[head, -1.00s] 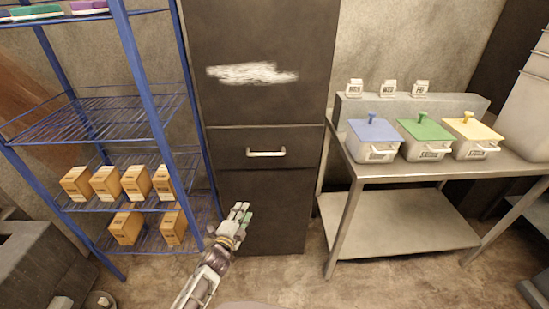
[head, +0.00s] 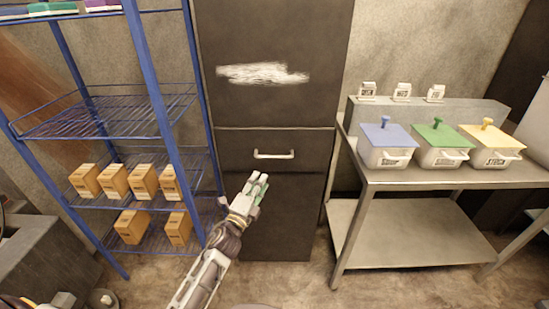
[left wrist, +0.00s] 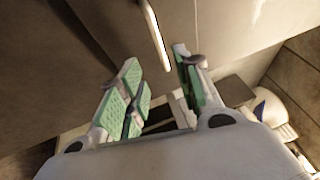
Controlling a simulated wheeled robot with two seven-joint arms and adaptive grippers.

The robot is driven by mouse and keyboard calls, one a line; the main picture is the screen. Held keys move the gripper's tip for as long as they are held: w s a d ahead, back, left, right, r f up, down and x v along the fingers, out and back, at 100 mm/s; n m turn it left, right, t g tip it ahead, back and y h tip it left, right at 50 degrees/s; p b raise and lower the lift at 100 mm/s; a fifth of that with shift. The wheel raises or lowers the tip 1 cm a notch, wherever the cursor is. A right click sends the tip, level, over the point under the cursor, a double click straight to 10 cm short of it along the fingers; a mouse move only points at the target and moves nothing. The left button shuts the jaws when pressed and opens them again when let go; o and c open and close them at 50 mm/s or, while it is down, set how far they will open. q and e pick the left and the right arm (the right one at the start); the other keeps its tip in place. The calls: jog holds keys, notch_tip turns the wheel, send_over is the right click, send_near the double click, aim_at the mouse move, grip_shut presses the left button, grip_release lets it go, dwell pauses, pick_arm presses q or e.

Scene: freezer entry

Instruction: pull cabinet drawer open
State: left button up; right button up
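The dark cabinet (head: 305,60) stands in the middle of the head view. Its drawer (head: 225,148) looks closed, with a pale horizontal bar handle (head: 273,154). My left gripper (head: 259,180) is just below the handle and in front of the cabinet, apart from it. In the left wrist view the gripper (left wrist: 158,72) is open, with green pads on its fingers and nothing between them. The handle (left wrist: 155,32) shows just beyond the fingertips there. My right gripper is not clearly seen in any view.
A blue wire rack (head: 165,90) with several cardboard boxes (head: 145,178) stands close on the left. A steel table (head: 450,176) with lidded containers (head: 388,140) stands on the right. Some bare floor (head: 330,280) shows below.

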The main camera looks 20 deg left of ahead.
aim_at(274, 157)
pick_arm(q)
jog(key=shift+w, duration=0.15)
jog(key=shift+x, duration=6.65)
grip_shut()
